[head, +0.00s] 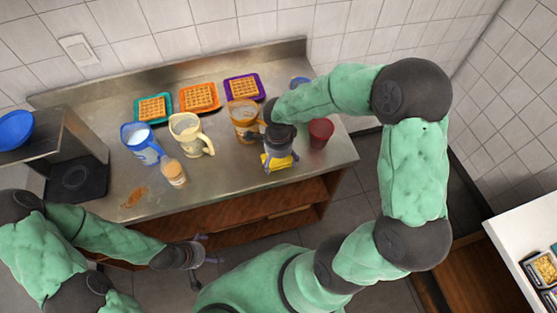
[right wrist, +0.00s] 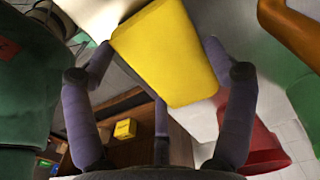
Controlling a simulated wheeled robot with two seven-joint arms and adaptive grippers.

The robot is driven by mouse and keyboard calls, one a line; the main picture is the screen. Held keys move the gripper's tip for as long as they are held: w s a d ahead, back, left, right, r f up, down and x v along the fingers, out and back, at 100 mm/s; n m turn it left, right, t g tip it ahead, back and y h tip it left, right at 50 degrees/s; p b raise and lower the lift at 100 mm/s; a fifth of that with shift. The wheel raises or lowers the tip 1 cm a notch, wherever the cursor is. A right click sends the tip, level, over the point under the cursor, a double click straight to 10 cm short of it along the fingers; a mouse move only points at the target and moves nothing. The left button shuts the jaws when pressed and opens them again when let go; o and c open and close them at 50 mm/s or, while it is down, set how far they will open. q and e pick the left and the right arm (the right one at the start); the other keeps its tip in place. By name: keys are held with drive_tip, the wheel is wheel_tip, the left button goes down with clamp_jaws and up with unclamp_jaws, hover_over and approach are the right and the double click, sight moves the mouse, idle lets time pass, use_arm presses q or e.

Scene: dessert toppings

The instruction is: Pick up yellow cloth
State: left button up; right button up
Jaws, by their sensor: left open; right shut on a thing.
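The yellow cloth (head: 276,163) is at the front right of the steel counter in the head view, just under my right gripper (head: 281,156). In the right wrist view the cloth (right wrist: 168,55) is a large yellow piece between the fingers of my right gripper (right wrist: 160,65), which is shut on it. The head view does not clearly show whether the cloth touches the counter. My left gripper (head: 205,258) is open and empty, in front of the counter and away from the cloth.
A red cup (head: 320,133) stands right of my right gripper, and an amber jug (head: 243,113) to its left. A cream jug (head: 186,131), a blue jug (head: 139,143) and a jar (head: 173,172) stand farther left. Waffles on trays (head: 198,97) line the back. A brown spill (head: 135,196) lies front left.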

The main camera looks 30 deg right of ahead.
drive_tip(key=s+a+r+p, duration=0.3)
drive_tip(key=s+a+r, duration=0.3)
drive_tip(key=s+r, duration=0.5)
drive_tip(key=shift+s+r, duration=0.4)
drive_tip(key=shift+s, duration=0.45)
drive_tip(key=shift+o, duration=0.7)
drive_tip(key=shift+w, duration=0.1)
drive_tip(key=shift+c, duration=0.3)
